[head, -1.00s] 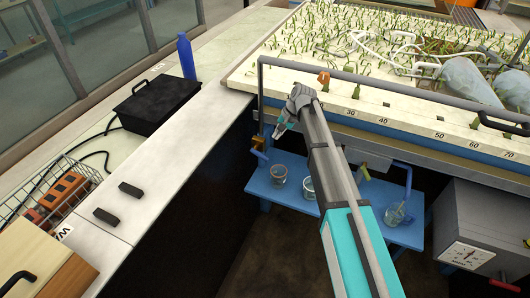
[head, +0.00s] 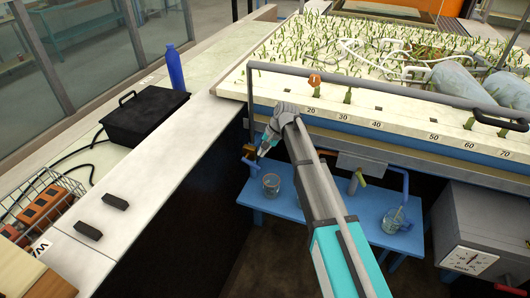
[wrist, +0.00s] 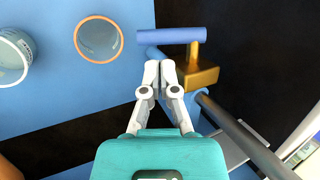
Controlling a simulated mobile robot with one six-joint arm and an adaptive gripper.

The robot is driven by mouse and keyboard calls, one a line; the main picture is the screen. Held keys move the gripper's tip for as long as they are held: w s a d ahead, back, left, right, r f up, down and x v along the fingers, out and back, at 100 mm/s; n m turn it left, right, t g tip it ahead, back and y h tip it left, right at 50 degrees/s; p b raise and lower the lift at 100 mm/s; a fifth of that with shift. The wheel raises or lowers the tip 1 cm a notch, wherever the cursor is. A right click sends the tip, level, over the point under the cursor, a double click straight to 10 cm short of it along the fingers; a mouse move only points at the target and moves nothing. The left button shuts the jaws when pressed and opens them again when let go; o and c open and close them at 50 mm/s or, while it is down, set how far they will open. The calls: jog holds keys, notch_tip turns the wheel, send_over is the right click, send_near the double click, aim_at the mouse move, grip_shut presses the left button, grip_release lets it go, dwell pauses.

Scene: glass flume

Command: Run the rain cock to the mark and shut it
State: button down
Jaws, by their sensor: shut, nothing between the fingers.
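A brass cock (wrist: 200,76) with a blue bar handle (wrist: 185,35) lies just beyond my fingertips in the wrist view. I take it for the rain cock. In the head view its blue part (head: 251,162) shows under the flume's left end, just left of my gripper (head: 263,152). My gripper's fingers (wrist: 160,68) are shut and empty, with tips close to the brass body; I cannot tell whether they touch. An orange-rimmed glass beaker (head: 271,184) stands on the blue bench below and also shows in the wrist view (wrist: 98,40). I cannot make out the mark.
A grey rail (head: 390,85) runs along the flume's numbered edge (head: 400,128) above my arm. A second beaker (wrist: 12,55) shows in the wrist view. A yellow-handled cock (head: 357,180), another beaker (head: 394,219) and a dialled box (head: 480,225) stand to the right.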

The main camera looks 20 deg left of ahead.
aim_at(254, 164)
jog(key=shift+b+x, duration=1.75)
jog(key=shift+x, duration=0.45)
jog(key=shift+a+f, duration=0.1)
